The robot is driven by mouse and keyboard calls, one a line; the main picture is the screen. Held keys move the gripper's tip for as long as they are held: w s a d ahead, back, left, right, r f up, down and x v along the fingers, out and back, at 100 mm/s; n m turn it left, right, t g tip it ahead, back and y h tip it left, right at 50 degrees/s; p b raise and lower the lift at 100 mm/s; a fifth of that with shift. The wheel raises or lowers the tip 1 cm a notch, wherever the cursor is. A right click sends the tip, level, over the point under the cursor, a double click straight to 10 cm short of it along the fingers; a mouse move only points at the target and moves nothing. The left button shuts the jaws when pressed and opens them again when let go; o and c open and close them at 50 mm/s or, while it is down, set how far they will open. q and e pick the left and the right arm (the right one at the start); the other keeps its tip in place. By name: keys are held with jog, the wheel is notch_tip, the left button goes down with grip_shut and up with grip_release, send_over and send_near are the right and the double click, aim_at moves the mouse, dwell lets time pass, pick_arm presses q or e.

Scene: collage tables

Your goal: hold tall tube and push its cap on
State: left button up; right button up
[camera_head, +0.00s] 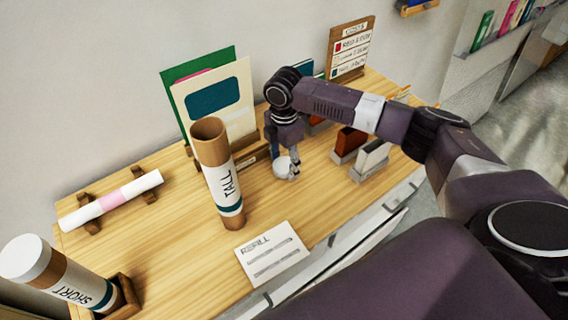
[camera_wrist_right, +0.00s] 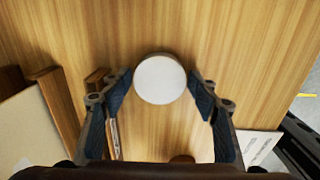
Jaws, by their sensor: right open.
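The tall tube (camera_head: 222,180) is brown cardboard with a white "TALL" label and a teal band. It stands upright on the wooden table with its top open. A round white cap (camera_head: 282,168) lies on the table to the right of the tube. In the right wrist view the cap (camera_wrist_right: 160,79) sits between and just beyond the fingertips. My right gripper (camera_head: 291,172) is open over the cap, with its fingers pointing down; it also shows in the wrist view (camera_wrist_right: 160,90). My left gripper is not in view.
A pink-and-white roll (camera_head: 112,200) lies on cradles. A "REFILL" card (camera_head: 271,253) lies near the front edge. Folders (camera_head: 215,95) and a sign (camera_head: 350,48) stand behind.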

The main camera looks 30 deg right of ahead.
aim_at(284, 164)
jog(key=shift+c, duration=0.6)
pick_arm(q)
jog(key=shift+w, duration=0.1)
pick_arm(e)
jog(key=c, duration=0.4)
jog(key=shift+c, duration=0.2)
jog(key=shift+r, duration=0.15)
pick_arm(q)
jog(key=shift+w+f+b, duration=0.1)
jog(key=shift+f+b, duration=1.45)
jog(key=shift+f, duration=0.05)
pick_arm(e)
notch_tip(284, 164, up, 20)
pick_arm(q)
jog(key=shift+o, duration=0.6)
